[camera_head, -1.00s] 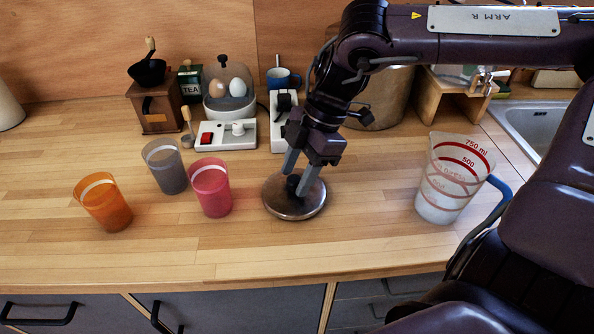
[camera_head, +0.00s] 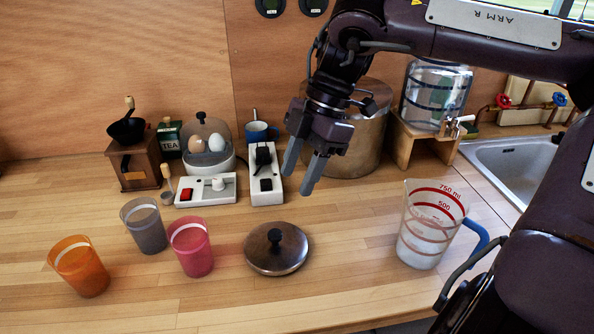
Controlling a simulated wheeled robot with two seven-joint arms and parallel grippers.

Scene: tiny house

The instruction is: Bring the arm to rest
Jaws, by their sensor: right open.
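My right gripper (camera_head: 299,174) is open and empty. It hangs in the air above the counter, above and to the right of the round metal lid (camera_head: 262,259). The lid lies flat on the counter with its black knob up, clear of the fingers. My right arm comes in from the upper right, with its forearm (camera_head: 495,22) across the top of the picture. My left gripper is not in view.
Orange (camera_head: 80,268), grey (camera_head: 145,227) and pink (camera_head: 191,249) cups stand at the left. A measuring jug (camera_head: 428,226) with white contents stands right of the lid. A large metal pot (camera_head: 361,145) is behind the gripper. The counter's (camera_head: 340,265) middle front is clear.

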